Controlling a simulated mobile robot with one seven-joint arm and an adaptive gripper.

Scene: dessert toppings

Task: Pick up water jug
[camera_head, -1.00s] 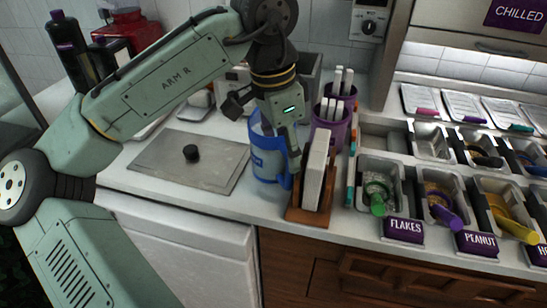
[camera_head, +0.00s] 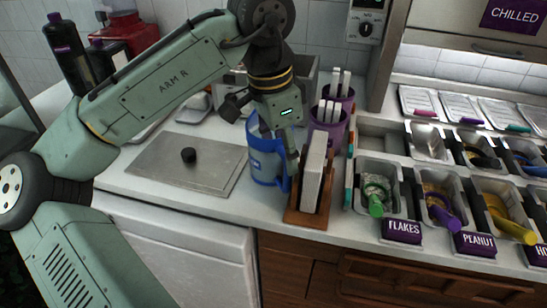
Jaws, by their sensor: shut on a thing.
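The water jug (camera_head: 265,165) is blue and clear and stands upright on the white counter, between the grey board and a wooden holder. My gripper (camera_head: 281,150) reaches down over the jug from above, with its fingers at the jug's right side near the handle (camera_head: 285,182). The gripper is shut on the jug. The jug's upper rim and part of its handle are hidden by my gripper, so the exact hold is hard to see.
The wooden holder with white cards (camera_head: 313,175) stands close to the jug's right. Purple cups (camera_head: 328,122) with white sticks are behind it. Topping trays (camera_head: 383,185) fill the right side. A grey board (camera_head: 185,163) with a black knob lies left. Dark bottles (camera_head: 72,60) stand at the back left.

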